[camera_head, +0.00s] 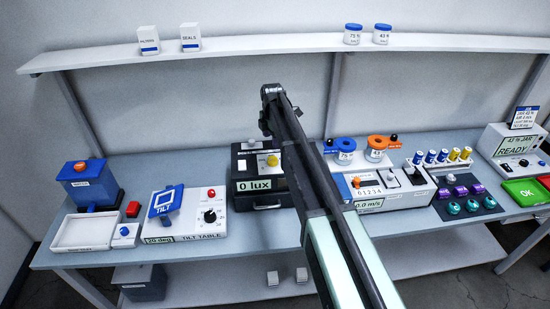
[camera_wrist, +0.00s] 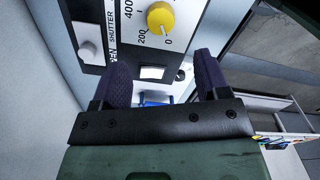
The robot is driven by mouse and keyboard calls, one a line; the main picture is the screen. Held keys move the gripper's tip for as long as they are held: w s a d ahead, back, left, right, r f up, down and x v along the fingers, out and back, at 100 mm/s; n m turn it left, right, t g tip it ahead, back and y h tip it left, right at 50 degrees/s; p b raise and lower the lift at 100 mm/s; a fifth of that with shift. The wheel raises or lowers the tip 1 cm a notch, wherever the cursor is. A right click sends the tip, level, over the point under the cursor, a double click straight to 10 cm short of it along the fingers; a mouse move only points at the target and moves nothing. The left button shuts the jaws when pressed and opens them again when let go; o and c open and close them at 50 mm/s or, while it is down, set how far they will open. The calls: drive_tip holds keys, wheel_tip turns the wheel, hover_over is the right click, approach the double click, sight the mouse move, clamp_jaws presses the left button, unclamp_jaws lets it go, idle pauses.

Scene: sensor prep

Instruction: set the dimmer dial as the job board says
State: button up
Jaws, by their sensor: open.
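The dimmer dial is a yellow knob (camera_head: 272,160) on top of the black box (camera_head: 257,187), whose display reads 0 lux. In the wrist view the dial (camera_wrist: 161,17) is at the top, with marks 0, 200 and 400 around it; its pointer appears to be near 0. My gripper (camera_wrist: 162,72) is open and empty, its two dark fingers apart and below the dial in the picture, not around it. In the head view my arm covers the box's right side. The job board (camera_head: 523,117) stands at the far right; its small text is hard to read.
A shutter switch (camera_wrist: 89,50) sits beside the dial. The tilt table unit (camera_head: 185,212) is to the left of the box, jars (camera_head: 376,150) and a m/s unit (camera_head: 392,190) to its right. A shelf (camera_head: 220,48) runs above the bench.

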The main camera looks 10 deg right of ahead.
sight(273, 159)
wheel_tip(273, 159, down, 10)
drive_tip(key=b, duration=0.9)
drive_tip(key=shift+f, duration=0.1)
drive_tip(key=c, duration=0.9)
